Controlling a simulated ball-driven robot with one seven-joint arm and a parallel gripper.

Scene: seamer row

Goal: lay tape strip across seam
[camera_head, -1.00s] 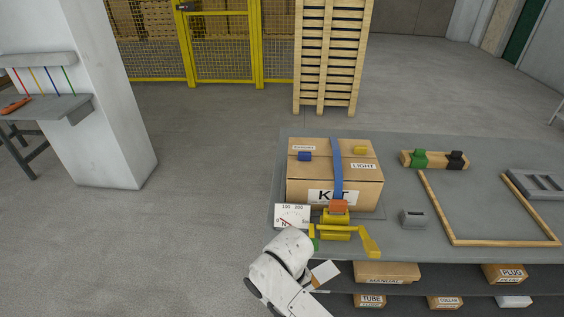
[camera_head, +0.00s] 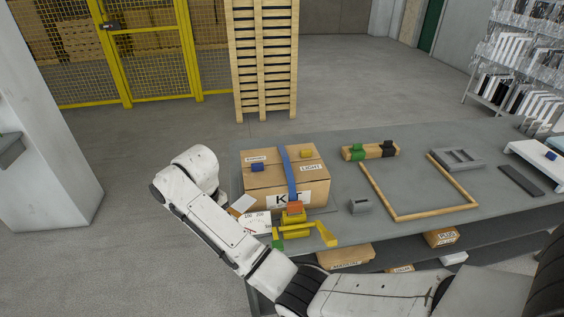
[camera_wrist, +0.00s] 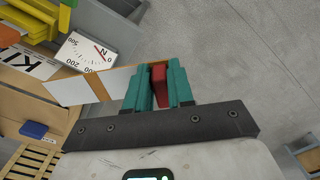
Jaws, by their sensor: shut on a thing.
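The tape strip (camera_wrist: 88,88) shows in the wrist view as a flat white piece with a tan band, reaching left from my teal fingers. My gripper (camera_wrist: 160,78) is shut, with a red piece (camera_wrist: 159,87) between the fingers at the strip's end. In the head view the strip (camera_head: 242,205) is beside the left side of the KIT carton (camera_head: 267,196), apart from its top; my wrist hides the fingers. A blue strap (camera_head: 289,172) runs over the carton's top and down its front. I cannot clearly make out the seam.
A blue block (camera_head: 257,167) and a yellow block (camera_head: 306,153) sit on the carton. A dial (camera_head: 257,223) and a yellow tool (camera_head: 318,232) are at its front. A wooden frame (camera_head: 440,213) lies right on the grey bench. Floor left of the bench is clear.

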